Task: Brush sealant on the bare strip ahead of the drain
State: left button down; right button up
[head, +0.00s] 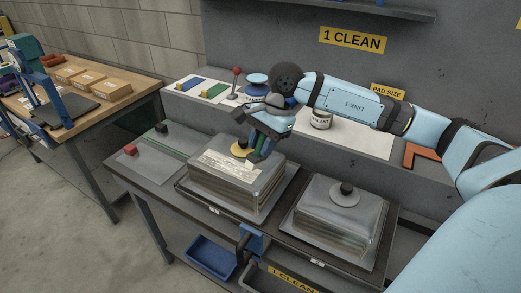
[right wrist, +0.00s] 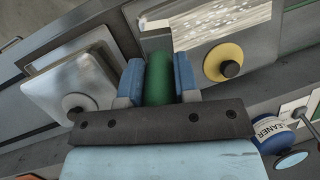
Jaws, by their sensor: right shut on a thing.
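My right gripper (head: 258,150) is over the back of the left steel block. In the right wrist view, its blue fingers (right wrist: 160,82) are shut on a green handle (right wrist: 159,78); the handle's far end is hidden. The left block (head: 228,185) carries a pale, streaky strip (head: 232,164), which also shows in the right wrist view (right wrist: 205,20). Beside the strip is a yellow disc with a black knob (right wrist: 223,64), partly hidden behind the gripper in the head view. A labelled sealant can (head: 321,119) stands on the back ledge. My left gripper is not in view.
The right block (head: 335,222) has a grey disc and black knob. A blue cleaner jar (right wrist: 270,134) and a red-topped lever (head: 236,80) stand on the ledge.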

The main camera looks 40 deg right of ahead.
jog(key=shift+r+p, duration=0.4)
jog(key=shift+r, duration=1.1)
jog(key=shift+w, duration=0.1)
